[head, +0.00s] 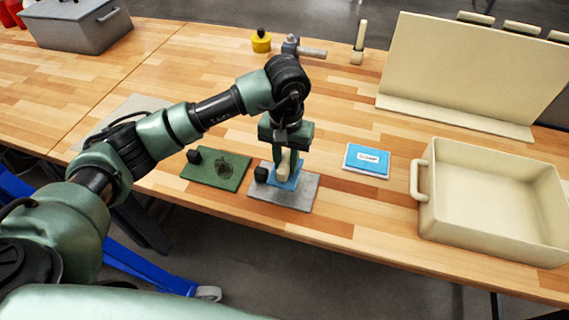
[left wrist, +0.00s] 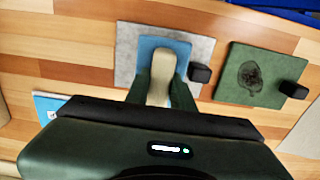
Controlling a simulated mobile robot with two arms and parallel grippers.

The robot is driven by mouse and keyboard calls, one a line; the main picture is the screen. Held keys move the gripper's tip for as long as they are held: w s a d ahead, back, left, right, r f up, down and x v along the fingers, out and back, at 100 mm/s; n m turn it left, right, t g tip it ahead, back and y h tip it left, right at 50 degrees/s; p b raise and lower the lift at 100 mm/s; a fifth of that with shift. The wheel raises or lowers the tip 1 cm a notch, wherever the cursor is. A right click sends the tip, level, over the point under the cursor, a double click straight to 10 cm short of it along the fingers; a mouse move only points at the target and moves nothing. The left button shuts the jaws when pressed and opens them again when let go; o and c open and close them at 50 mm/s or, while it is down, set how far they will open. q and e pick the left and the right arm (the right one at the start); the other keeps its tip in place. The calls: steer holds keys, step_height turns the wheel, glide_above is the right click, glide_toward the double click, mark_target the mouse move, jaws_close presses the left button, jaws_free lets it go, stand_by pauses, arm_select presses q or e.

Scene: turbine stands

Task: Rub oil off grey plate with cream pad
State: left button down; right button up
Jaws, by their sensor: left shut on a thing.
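My left gripper (head: 286,152) points down over the grey plate (head: 301,196) near the table's front edge. It is shut on the cream handle (head: 284,166) of a pad with a blue underside (head: 288,181). In the left wrist view the cream handle (left wrist: 167,70) stands between the fingers, and the blue part lies over the middle of the grey plate (left wrist: 125,62). Whether the pad touches the plate I cannot tell for sure. A black knob (head: 261,174) sits at the plate's edge. No oil shows on the grey plate's visible part; the pad hides its middle. My right gripper is not in view.
A green plate (head: 228,180) with a dark stain and a black knob lies just left. A blue-and-white labelled block (head: 367,160) lies right, before a cream bin (head: 432,208). Behind are a hammer (head: 312,52), a yellow pot (head: 261,44) and a cream panel (head: 470,75).

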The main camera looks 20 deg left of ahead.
arm_select(q)
steer(key=shift+a+r+p, duration=0.15)
steer(key=shift+r+p, duration=0.15)
steer(key=shift+r, duration=1.1)
